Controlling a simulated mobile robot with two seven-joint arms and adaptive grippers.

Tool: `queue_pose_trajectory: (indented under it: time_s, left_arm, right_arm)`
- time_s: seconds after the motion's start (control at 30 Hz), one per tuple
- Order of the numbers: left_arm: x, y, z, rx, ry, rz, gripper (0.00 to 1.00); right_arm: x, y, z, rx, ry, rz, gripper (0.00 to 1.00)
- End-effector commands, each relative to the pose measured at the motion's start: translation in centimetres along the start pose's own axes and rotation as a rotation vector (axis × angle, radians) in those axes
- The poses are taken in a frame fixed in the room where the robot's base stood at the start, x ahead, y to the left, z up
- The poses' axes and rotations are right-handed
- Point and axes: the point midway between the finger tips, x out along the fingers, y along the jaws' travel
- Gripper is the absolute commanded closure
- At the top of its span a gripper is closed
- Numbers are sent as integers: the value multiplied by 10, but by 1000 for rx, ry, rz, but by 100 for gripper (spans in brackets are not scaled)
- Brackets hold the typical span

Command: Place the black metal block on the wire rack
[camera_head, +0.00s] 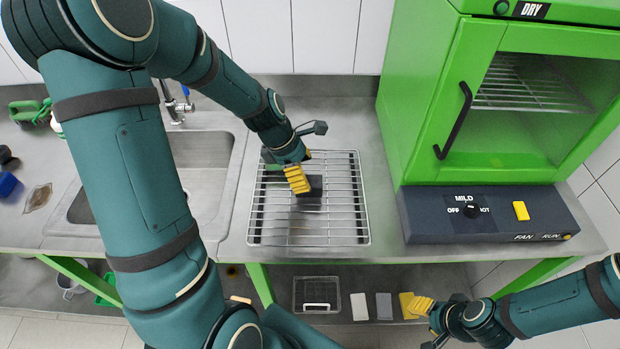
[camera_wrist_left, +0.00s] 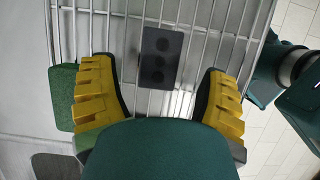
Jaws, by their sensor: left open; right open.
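The black metal block (camera_head: 312,184) lies on the wire rack (camera_head: 345,225) on the steel counter, toward the rack's upper middle. In the left wrist view the block (camera_wrist_left: 160,58) shows a flat dark face with three round marks, with rack bars around it. My left gripper (camera_head: 297,178) is over the rack at the block's left side in the head view. In the left wrist view its yellow fingers stand wide apart, one on each side of the block, with gaps to it. My right gripper (camera_head: 428,318) is open and empty, low at the right, in front of the counter.
A sink (camera_head: 205,160) with a tap is left of the rack. A green drying cabinet (camera_head: 430,110) with a dark control panel (camera_head: 430,222) stands to the right. A lower shelf holds a clear box (camera_head: 316,294) and several small blocks. My left arm hides part of the sink.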

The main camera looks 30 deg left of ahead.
Motion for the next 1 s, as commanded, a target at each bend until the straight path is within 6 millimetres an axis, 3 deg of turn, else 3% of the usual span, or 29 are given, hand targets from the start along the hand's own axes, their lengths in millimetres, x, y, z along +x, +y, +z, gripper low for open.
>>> queue_pose_trajectory:
  time_s: [0.1, 0.33, 1.0]
  left_arm:
    - [-28, 1, 1, 2, -1, 4, 25]
    - [-59, 0, 1, 1, -1, 2, 25]
    - [-67, 0, 0, 0, 0, -1, 25]
  right_arm:
    - [-8, -3, -3, 2, 6, 1, 53]
    - [-13, -5, -6, 4, 14, 1, 53]
    - [-14, -5, -7, 4, 15, 1, 53]
